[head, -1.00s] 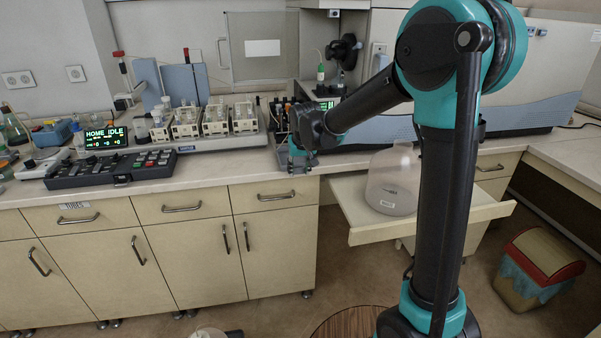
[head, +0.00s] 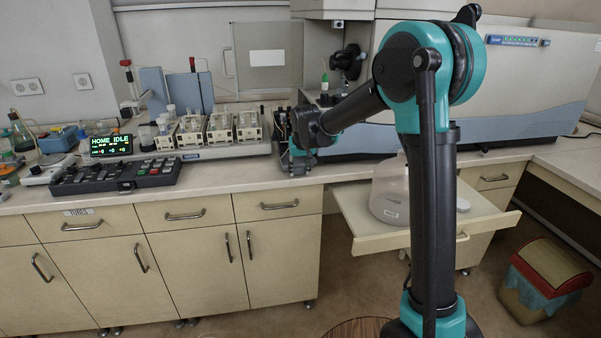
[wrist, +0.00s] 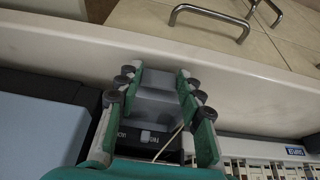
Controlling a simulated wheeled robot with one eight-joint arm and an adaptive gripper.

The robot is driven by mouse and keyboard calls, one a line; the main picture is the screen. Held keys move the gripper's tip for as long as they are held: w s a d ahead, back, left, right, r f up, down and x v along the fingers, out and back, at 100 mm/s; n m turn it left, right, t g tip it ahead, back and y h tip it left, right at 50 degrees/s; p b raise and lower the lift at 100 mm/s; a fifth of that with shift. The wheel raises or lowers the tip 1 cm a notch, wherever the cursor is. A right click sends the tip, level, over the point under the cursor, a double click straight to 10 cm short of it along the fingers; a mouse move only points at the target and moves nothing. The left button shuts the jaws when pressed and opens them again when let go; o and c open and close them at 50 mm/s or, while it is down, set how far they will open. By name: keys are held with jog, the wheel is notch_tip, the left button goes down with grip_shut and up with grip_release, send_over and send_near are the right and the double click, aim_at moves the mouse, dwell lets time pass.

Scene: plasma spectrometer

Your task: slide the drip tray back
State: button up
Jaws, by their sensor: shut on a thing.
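My gripper (wrist: 160,78) has its green fingers closed on both sides of a small grey block, which I take to be the drip tray (wrist: 155,102), in the wrist view. The tray sits close to the front edge of the counter, against dark equipment with white lettering. In the head view my gripper (head: 300,167) is at the counter's front edge, right of the row of sample racks. The tray cannot be made out there, as my gripper and wrist cover it.
A keypad console (head: 115,176) and a row of racks (head: 208,130) stand left on the counter. The large spectrometer (head: 520,85) fills the back right. A pulled-out shelf (head: 367,241) holds a clear jug (head: 390,205) below my arm. A bin (head: 545,282) stands right.

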jog(key=shift+w+a, duration=0.2)
jog(key=shift+w, duration=0.55)
jog(key=shift+w+a, duration=0.2)
jog(key=shift+w, duration=0.55)
jog(key=o, duration=1.3)
jog(key=shift+c, duration=0.2)
jog(key=shift+r, duration=0.1)
